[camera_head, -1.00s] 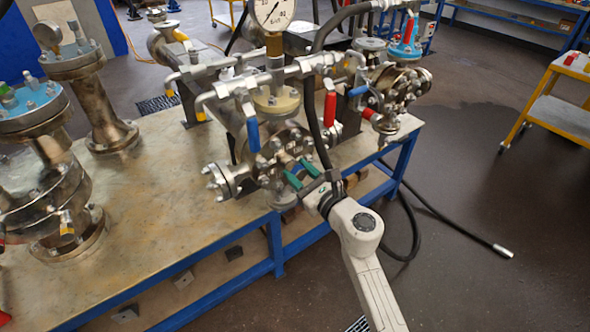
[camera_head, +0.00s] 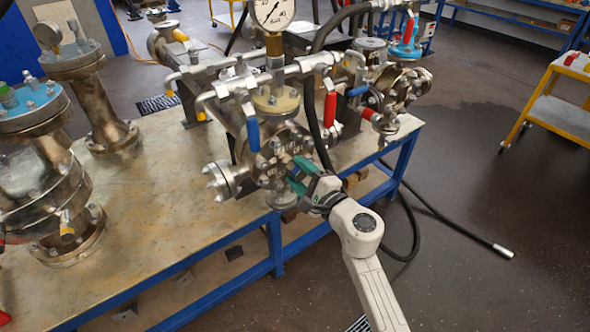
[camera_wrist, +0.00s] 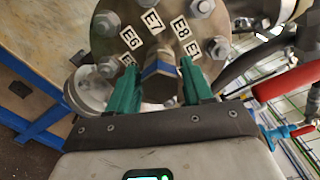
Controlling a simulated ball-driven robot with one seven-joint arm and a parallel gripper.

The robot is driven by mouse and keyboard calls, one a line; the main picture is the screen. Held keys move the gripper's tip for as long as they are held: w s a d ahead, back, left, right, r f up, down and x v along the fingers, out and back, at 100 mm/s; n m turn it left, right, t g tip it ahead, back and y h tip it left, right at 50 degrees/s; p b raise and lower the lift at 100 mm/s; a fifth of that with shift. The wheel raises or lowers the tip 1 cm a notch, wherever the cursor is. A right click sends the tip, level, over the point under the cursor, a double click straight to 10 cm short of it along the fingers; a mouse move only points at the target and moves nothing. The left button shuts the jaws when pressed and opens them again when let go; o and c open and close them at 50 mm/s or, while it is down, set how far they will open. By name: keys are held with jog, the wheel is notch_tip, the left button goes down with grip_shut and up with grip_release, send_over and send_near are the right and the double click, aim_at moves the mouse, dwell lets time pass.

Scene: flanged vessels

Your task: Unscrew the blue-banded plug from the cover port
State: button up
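The round steel cover (camera_wrist: 152,28) faces my gripper, with bolts around its rim and white labels such as E6, E7 and E8. The blue-banded plug (camera_wrist: 158,70) sits at the cover port, with a dark end towards me. My gripper (camera_wrist: 158,78) has its two green fingers on either side of the plug, apart, with no clear contact visible. In the head view my gripper (camera_head: 297,174) is at the front of the vessel, and its fingers hide the plug there.
A side flange (camera_head: 220,181) projects left of the cover. A blue-handled valve (camera_head: 252,135) and a red-handled valve (camera_head: 330,109) hang above. A black hose (camera_head: 318,130) passes close behind my gripper. The table's blue front edge (camera_head: 240,234) runs below.

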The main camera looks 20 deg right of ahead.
jog(key=o, duration=0.3)
jog(key=v, duration=1)
jog(key=shift+s+d, duration=0.15)
jog(key=shift+s, duration=0.25)
